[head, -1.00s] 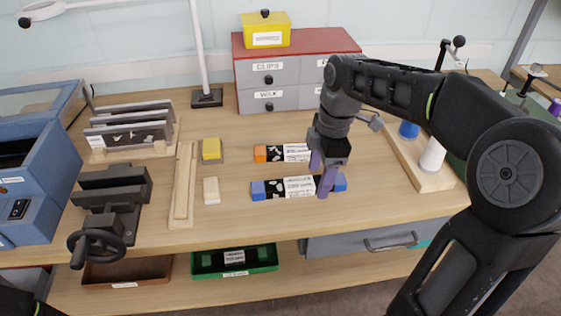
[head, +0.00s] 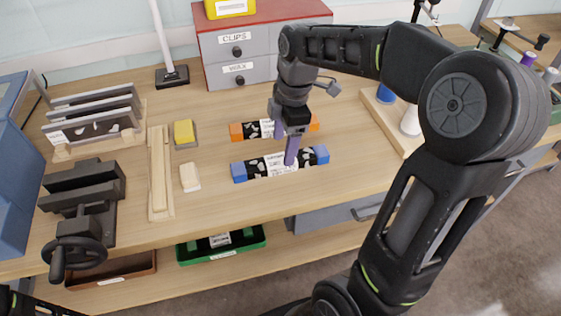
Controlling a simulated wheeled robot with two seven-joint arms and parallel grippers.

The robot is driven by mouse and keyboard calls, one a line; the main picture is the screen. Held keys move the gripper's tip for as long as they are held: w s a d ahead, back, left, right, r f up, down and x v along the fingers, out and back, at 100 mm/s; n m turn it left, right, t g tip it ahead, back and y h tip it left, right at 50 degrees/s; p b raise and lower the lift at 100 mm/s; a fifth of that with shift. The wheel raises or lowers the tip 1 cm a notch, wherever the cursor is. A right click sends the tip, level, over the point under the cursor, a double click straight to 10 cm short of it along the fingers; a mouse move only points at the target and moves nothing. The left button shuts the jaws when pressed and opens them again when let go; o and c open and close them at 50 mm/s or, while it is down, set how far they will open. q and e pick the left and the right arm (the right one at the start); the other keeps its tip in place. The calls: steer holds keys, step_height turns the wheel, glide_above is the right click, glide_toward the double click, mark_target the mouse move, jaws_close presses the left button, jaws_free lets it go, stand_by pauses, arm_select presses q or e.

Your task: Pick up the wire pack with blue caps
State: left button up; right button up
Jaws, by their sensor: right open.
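The wire pack with blue caps (head: 258,168) lies on the wooden bench, black and white in the middle with a blue cap at each end. Behind it lies a similar pack with orange caps (head: 237,132). My right gripper (head: 285,154) is open, its purple fingers pointing down over the middle of the blue-capped pack. One finger hides part of that pack and the gripper hides part of the orange one. I cannot tell whether the fingers touch either pack. The left gripper is not in view.
A grey drawer unit with a red top (head: 268,27) stands at the back. A yellow block (head: 184,131), a pale block (head: 190,177) and a vise (head: 82,205) are to the left. A wooden spool stand (head: 392,128) is to the right. A green tray (head: 240,246) sits on the lower shelf.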

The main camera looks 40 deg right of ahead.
mark_target(281, 159)
steer(key=shift+a+f+p, duration=0.15)
steer(key=shift+a+f, duration=0.05)
steer(key=shift+f, duration=1.1)
steer(key=shift+a+f+p, duration=0.15)
steer(key=shift+f, duration=1.15)
steer(key=shift+c, duration=0.6)
jaws_close()
